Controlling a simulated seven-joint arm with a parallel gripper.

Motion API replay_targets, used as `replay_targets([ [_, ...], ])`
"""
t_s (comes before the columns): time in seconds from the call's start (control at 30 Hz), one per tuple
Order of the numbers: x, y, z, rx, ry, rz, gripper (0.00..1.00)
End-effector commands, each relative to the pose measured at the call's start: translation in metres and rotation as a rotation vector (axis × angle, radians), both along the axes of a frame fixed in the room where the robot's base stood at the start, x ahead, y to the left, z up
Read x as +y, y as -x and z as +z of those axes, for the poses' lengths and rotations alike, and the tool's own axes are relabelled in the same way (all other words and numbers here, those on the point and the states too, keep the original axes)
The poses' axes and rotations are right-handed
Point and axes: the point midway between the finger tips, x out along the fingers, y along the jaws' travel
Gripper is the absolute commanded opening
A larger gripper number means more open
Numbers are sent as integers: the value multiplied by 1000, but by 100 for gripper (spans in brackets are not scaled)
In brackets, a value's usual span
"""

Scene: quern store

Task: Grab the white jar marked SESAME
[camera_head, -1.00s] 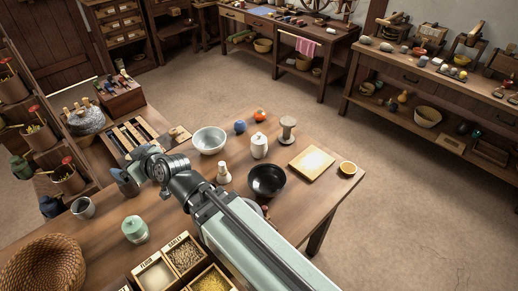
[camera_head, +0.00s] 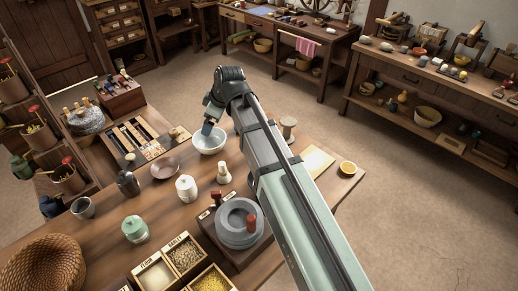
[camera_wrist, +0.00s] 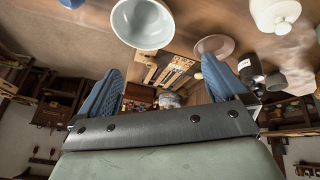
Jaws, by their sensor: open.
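A white lidded jar (camera_head: 186,188) stands upright on the wooden table, left of the arm in the head view. A white lidded jar also shows at the top right of the wrist view (camera_wrist: 275,12), cut by the edge. I cannot read a SESAME mark on it. A second white jar, seen earlier farther right, is now behind my arm. My gripper (camera_head: 208,128) is open and empty, beside or above the pale bowl (camera_head: 209,140), away from the visible jar. Its blue fingers are spread in the wrist view (camera_wrist: 160,85).
A brown saucer (camera_head: 165,167), a dark jar (camera_head: 128,183) and a small pale shaker (camera_head: 222,173) stand near the white jar. A grey quern (camera_head: 240,222) and grain boxes (camera_head: 185,254) are in front. A green jar (camera_head: 135,229) stands left. Bare table lies between them.

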Motion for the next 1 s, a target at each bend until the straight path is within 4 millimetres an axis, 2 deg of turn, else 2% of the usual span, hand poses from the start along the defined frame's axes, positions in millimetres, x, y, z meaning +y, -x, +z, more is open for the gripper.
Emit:
replay_targets([
  [0.03,-22,-17,4,27,43,2,100],
  [0.2,-81,-36,11,117,152,30,100],
  [0.4,-128,-46,20,197,223,49,100],
  [0.6,-163,-51,27,262,267,62,100],
  [0.7,-160,-47,10,258,265,64,100],
  [1.0,-159,-48,-21,257,264,63,100],
])
